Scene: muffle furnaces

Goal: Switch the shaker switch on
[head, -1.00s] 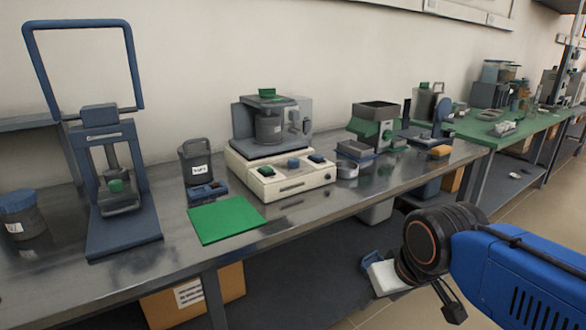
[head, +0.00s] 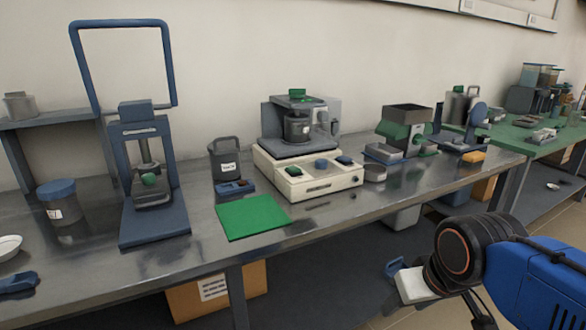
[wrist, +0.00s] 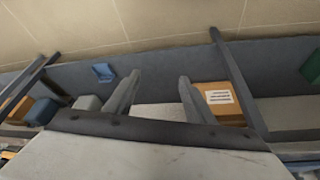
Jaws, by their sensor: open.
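The shaker (head: 308,172) is a cream box on the steel bench, with a grey platform and a dark jar on top. Its front panel has a green switch at the left (head: 293,171), a blue knob (head: 321,163) and another green switch at the right (head: 344,160). Which one is the shaker switch, and its state, I cannot tell. My gripper (wrist: 152,92) is open and empty in the wrist view, its two fingers apart, facing the area under the bench. In the head view my arm is at the lower right, well apart from the shaker.
A green mat (head: 251,217) lies in front of the shaker. A blue press (head: 152,185) and a dark canister (head: 225,159) stand to its left, a grinder-like device (head: 404,132) to its right. Cardboard boxes (head: 217,290) sit below the bench. Floor at the right is clear.

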